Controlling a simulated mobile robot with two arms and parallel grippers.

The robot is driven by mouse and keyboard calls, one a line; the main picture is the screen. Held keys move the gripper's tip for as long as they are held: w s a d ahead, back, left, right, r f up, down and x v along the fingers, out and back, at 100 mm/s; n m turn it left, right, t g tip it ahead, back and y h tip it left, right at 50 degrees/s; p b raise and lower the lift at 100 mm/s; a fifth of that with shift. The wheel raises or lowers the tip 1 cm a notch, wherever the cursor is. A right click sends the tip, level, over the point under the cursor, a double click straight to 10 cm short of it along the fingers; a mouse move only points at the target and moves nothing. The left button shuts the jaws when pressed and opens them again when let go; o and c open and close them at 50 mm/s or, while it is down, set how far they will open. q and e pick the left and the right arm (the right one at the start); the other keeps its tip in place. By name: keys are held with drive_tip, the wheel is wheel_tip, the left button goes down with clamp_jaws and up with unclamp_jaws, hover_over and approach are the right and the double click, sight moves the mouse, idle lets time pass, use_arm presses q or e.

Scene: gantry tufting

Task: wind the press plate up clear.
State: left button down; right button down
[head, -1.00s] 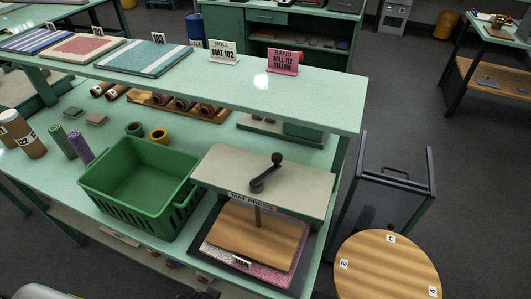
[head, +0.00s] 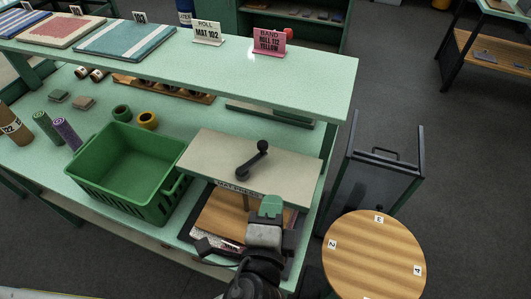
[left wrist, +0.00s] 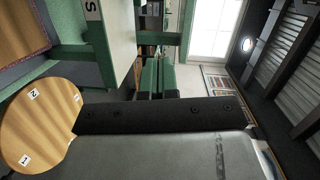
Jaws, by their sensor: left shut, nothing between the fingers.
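The mat press stands at the front right of the bench, with a pale top (head: 225,150) and a black crank (head: 252,160) whose knob points up and away. Below the top, the wooden press plate (head: 222,211) hangs on a shaft over a mat; my left arm hides much of it, and the gap to the mat cannot be told. My left gripper (head: 270,206), with green fingertips, is shut and empty, in front of the press and below the crank, apart from it. Its fingers also show in the left wrist view (left wrist: 160,78). My right gripper is not in view.
A green basket (head: 115,190) stands left of the press. A raised shelf (head: 320,82) with signs and mats runs behind it. A round numbered wooden top (head: 372,255) and a dark cart (head: 370,180) stand to the right. Open floor lies farther right.

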sight(252, 160)
use_arm(q)
drive_tip(key=w, duration=0.3)
drive_tip(key=w+b, duration=0.1)
drive_tip(key=w, duration=0.2)
drive_tip(key=w+d+f, duration=0.1)
drive_tip(key=w, duration=0.2)
drive_tip(key=shift+w, duration=0.2)
drive_tip(key=w+a, duration=0.1)
drive_tip(key=w+b, duration=0.1)
drive_tip(key=shift+w+a+f, duration=0.3)
drive_tip(key=shift+w+a, duration=0.3)
drive_tip(key=shift+a, duration=0.1)
drive_tip(key=shift+w, duration=0.15)
